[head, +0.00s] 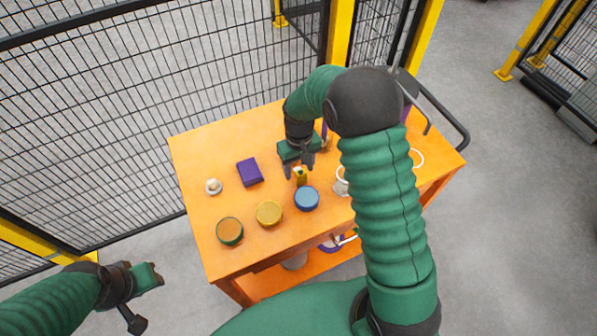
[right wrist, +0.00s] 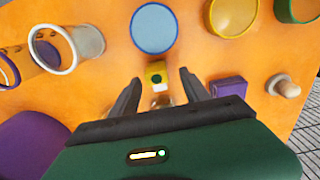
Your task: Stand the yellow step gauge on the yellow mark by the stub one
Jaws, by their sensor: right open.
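A small yellow block with a dark round spot (right wrist: 156,74), which looks like the step gauge, stands on the orange table. It also shows in the head view (head: 301,176). My right gripper (head: 299,168) is open above it; in the right wrist view the fingertips (right wrist: 160,82) lie either side of it, with no grip visible. A pale knobbed stub (head: 213,186) stands at the table's left, also at the right of the wrist view (right wrist: 284,87). I cannot make out a separate yellow mark. My left gripper (head: 152,276) is off the table at lower left, its jaws unclear.
Round blue (head: 307,198), yellow (head: 268,213) and orange-topped green (head: 230,231) pieces line the table's front. A purple block (head: 249,172) lies behind them. Clear ring-topped cups (right wrist: 78,46) stand on the gauge's other side. Mesh fencing (head: 120,110) runs behind the table (head: 190,150).

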